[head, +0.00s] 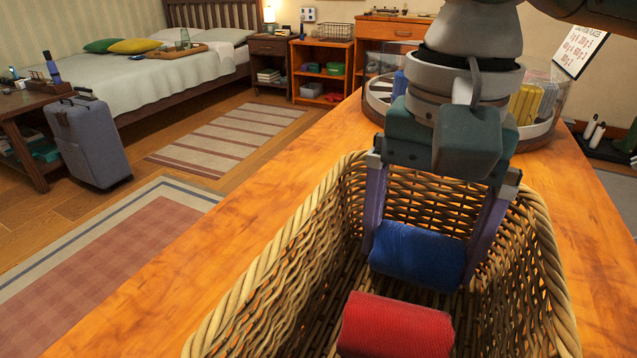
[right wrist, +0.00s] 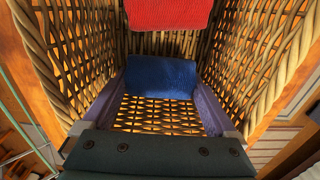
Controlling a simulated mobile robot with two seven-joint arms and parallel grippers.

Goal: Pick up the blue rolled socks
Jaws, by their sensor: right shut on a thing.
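The blue rolled socks (head: 416,254) are inside a wicker basket (head: 281,268) on the wooden table. My right gripper (head: 425,262) reaches down into the basket from above. Its two fingers stand on either side of the blue roll and are shut on it. In the right wrist view the blue socks (right wrist: 160,78) lie between the fingertips, above the woven basket floor. A red roll (head: 396,328) lies in the basket in front of the blue one, towards the bottom of the head view. My left gripper is not in view.
The wooden table top (head: 215,290) is clear to the left of the basket. A clear round container (head: 550,90) with coloured things stands behind the arm. The basket's walls rise close around the gripper. A suitcase (head: 90,140) and a bed (head: 150,75) are farther off at the left.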

